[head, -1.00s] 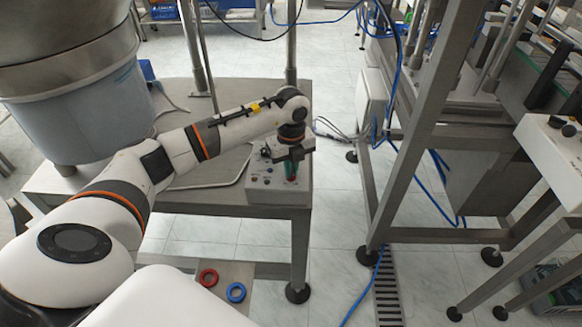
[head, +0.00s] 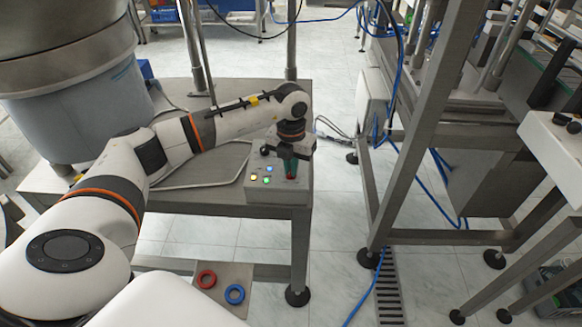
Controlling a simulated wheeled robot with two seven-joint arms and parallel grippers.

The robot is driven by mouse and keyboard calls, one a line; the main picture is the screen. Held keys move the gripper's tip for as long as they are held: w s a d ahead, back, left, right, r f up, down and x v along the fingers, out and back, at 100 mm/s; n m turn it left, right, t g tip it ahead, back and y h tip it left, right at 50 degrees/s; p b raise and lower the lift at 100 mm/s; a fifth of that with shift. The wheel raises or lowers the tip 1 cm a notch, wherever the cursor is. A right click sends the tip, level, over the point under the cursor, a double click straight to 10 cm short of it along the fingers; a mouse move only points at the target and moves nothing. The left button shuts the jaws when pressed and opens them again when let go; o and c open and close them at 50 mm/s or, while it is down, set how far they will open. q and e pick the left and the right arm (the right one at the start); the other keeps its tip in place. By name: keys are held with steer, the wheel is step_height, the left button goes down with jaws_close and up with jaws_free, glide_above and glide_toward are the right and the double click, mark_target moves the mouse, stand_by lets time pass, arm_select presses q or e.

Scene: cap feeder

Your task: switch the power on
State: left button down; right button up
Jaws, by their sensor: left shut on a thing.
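A red switch (head: 291,178) sits at the right of the box top. My left gripper (head: 289,174) points down over it, its greenish fingers shut on the switch. The fingers and wrist hide much of the switch, so its exact setting is hard to read. My right gripper is not in view.
A large steel feeder bowl (head: 70,95) takes up the left of the steel table (head: 200,197). A metal frame (head: 405,150) with blue cables stands to the right. Red (head: 206,279) and blue (head: 234,294) rings lie on a low plate in front.

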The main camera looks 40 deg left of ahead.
arm_select(q)
steer(key=shift+m, duration=0.9)
steer(key=c, duration=1.5)
jaws_free()
step_height(320, 180, up, 12)
steer(key=shift+r+b, duration=0.1)
steer(key=shift+b, duration=0.3)
